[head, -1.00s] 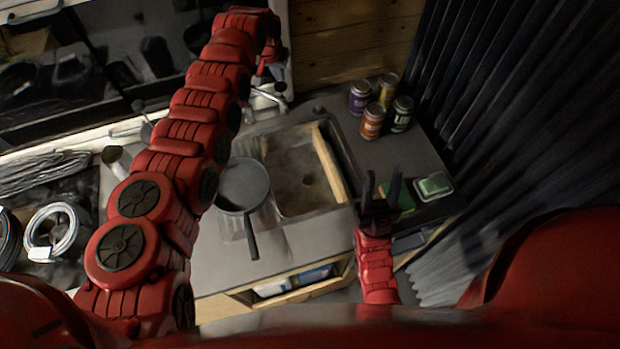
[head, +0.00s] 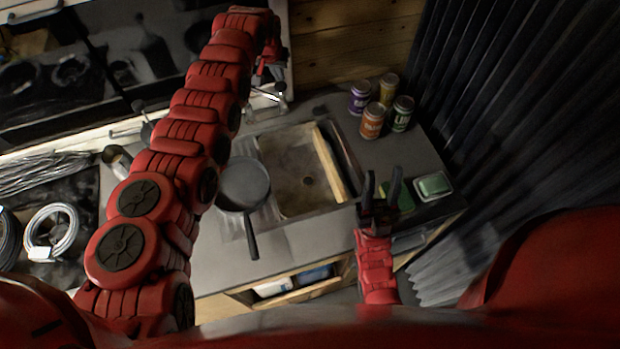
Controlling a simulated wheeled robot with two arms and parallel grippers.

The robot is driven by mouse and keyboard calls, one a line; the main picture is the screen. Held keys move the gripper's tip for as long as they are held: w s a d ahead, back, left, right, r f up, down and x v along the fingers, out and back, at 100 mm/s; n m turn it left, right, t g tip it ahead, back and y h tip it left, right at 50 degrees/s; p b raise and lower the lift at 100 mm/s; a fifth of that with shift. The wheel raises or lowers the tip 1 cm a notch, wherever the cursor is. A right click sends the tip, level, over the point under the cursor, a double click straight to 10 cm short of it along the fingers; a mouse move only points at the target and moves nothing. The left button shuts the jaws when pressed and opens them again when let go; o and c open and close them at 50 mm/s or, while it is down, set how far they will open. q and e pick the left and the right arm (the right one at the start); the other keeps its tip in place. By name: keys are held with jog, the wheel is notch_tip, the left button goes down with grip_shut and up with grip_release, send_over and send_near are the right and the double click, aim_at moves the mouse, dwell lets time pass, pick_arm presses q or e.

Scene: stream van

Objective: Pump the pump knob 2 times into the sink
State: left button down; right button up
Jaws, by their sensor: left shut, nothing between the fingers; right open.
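The metal sink (head: 291,199) is set in the grey counter, its basin facing me. A chrome tap (head: 268,95) stands behind its back left corner. A pale knob-like end (head: 281,87) shows at the tap; I cannot tell whether it is the pump knob. My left arm reaches over the counter and bends down. My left gripper (head: 271,72) is shut and empty, just above the tap; its fingertips are partly hidden, and I cannot tell whether they touch it. My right gripper (head: 382,188) is open and empty, right of the sink's front corner.
A grey pan (head: 243,183) stands left of the basin. A wooden board (head: 328,163) lies across the sink's right side. Several cans (head: 372,122) stand back right. A green sponge (head: 403,196) and a green soap dish (head: 434,186) lie beside my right gripper.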

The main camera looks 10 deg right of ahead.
aim_at(280, 87)
pick_arm(q)
jog(key=shift+f, duration=0.15)
jog(key=shift+s+f+b, duration=0.1)
jog(key=shift+f+b, duration=1.7)
jog(key=shift+f, duration=0.5)
jog(key=shift+r, duration=0.1)
jog(key=shift+r+p, duration=0.4)
jog(key=shift+r, duration=2)
jog(key=shift+f, duration=0.1)
